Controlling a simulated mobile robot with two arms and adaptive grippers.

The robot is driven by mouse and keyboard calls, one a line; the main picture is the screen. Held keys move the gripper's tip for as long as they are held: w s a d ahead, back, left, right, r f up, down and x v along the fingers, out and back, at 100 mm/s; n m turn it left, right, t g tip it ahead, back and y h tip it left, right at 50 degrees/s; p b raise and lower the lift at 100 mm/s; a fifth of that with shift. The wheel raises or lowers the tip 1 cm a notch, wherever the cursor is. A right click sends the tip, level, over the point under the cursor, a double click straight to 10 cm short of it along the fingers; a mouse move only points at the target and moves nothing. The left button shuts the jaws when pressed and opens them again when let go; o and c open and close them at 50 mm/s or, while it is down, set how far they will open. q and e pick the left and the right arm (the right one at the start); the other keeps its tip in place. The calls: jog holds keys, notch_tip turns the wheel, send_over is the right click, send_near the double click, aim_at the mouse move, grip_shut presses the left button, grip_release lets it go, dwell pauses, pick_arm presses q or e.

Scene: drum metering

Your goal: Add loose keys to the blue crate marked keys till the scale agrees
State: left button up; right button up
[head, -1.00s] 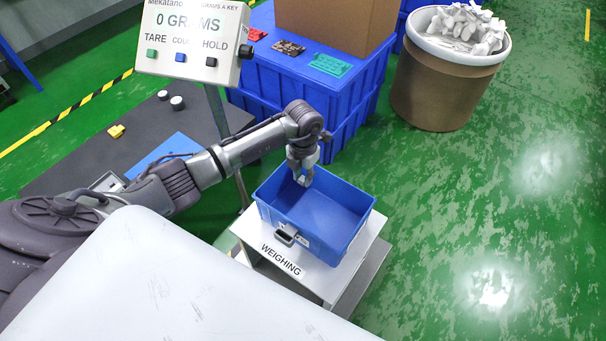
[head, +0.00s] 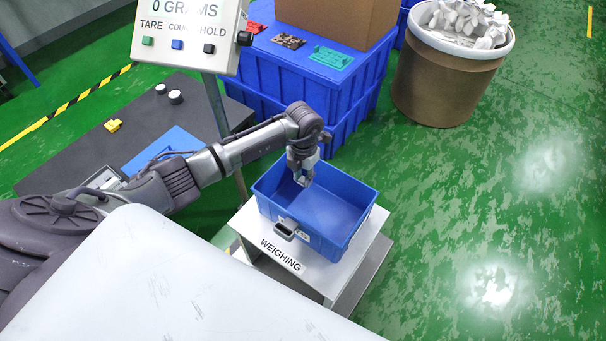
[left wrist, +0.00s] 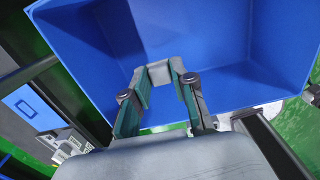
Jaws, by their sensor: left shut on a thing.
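The blue crate (head: 345,232) sits on the white weighing stand (head: 268,225). Its inside looks empty, and its grey handle and partly covered label face the front left. My left gripper (head: 302,178) points down over the crate's back left part. In the left wrist view (left wrist: 158,85) its fingers are shut on a pale grey key (left wrist: 159,73), with the crate's blue inside beyond. The scale display (head: 187,10) reads 0 GRAMS. Loose pale keys (head: 468,20) are heaped in the brown drum (head: 445,85) at the back right. My right gripper is out of view.
Stacked blue bins (head: 300,105) carry a cardboard box (head: 335,15) and coloured key-like plates behind the crate. A dark table (head: 70,150) with a yellow item (head: 112,125) lies left. The green floor to the right is clear.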

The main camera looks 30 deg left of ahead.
aim_at(303, 179)
pick_arm(q)
jog(key=shift+f+b, duration=0.8)
jog(key=shift+f, duration=0.45)
jog(key=shift+f+b, duration=0.6)
jog(key=shift+f, duration=0.15)
jog(key=shift+f+b, duration=0.85)
jog(key=shift+f, duration=0.25)
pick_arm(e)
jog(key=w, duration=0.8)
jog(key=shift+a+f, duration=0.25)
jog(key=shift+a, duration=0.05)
